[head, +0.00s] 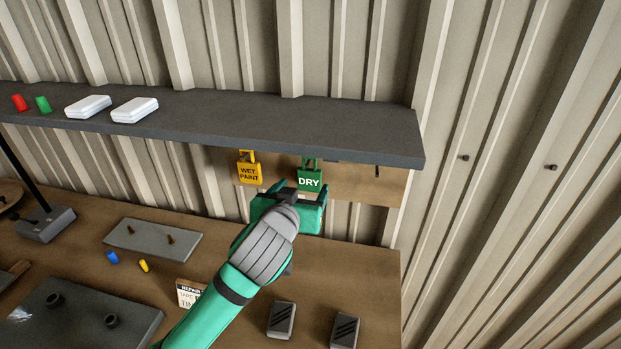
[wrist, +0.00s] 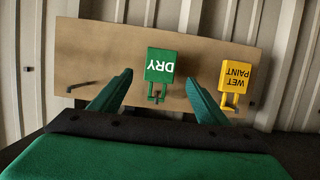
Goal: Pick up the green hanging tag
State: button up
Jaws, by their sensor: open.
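The green hanging tag (head: 310,180), lettered "DRY", hangs from a hook on a brown board (head: 390,186) under the dark shelf. In the wrist view the tag (wrist: 160,66) appears upside down, between and beyond my two fingers. My gripper (head: 298,194) is open and empty, just below and in front of the tag in the head view. Its fingers also show in the wrist view (wrist: 158,92), spread on either side of the tag, with no contact visible.
A yellow "WET PAINT" tag (head: 249,172) hangs left of the green one. The dark shelf (head: 350,131) juts out above, carrying white boxes (head: 135,109). An empty hook (head: 377,171) is at right. The workbench (head: 365,275) below holds several small parts.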

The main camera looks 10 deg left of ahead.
aim_at(309, 177)
jog(key=shift+x, duration=2.7)
jog(key=shift+r, duration=0.1)
jog(key=c, duration=1.1)
jog(key=shift+r, duration=0.2)
